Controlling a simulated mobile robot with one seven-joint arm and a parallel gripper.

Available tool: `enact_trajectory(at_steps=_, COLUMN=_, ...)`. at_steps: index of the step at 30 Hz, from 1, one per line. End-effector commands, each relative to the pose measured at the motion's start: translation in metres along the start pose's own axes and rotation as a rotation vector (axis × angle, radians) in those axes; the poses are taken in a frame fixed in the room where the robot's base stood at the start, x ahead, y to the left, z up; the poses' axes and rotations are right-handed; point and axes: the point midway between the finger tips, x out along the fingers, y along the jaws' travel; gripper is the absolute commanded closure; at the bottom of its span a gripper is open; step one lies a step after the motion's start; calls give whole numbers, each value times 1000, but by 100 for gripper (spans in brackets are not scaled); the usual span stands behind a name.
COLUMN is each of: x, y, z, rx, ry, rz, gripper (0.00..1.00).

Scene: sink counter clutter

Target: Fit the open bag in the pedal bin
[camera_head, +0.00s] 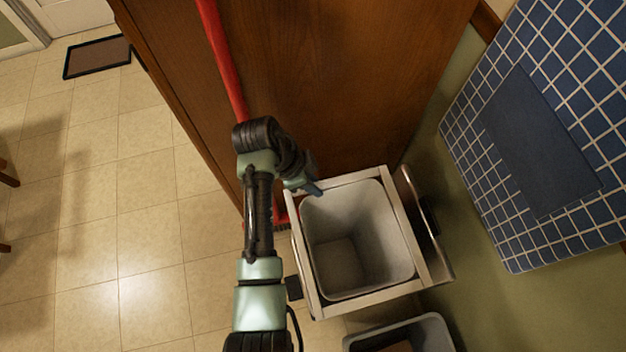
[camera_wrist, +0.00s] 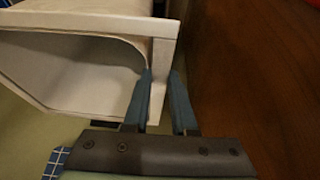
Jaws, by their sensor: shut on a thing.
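The bin (camera_head: 404,232) is a pale square frame around an open grey liner (camera_head: 340,235), which looks empty. I cannot tell whether this liner is a bucket or the bag; no separate bag shows clearly. My gripper (camera_head: 314,186) is at the bin's far left corner, beside the wooden panel. In the wrist view my gripper (camera_wrist: 162,82) has one finger on each side of the pale corner of the bin (camera_wrist: 163,50), shut on its rim. The exact contact between the fingers is partly hidden. A pedal is not clearly visible.
A wooden cabinet panel (camera_head: 310,70) stands close behind the bin. A red broom handle (camera_head: 222,55) leans along it. A second grey container (camera_head: 436,335) sits at the bottom edge. A blue tiled surface (camera_head: 470,130) is at the right.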

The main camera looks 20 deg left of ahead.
Motion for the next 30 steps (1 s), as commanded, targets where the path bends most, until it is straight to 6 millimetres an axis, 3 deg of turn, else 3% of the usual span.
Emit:
enact_trajectory(at_steps=1, x=12, y=0, z=5, rx=-1, ry=0, rz=0, gripper=100)
enact_trajectory(at_steps=30, x=120, y=-3, z=48, rx=-1, ry=0, rz=-1, gripper=100)
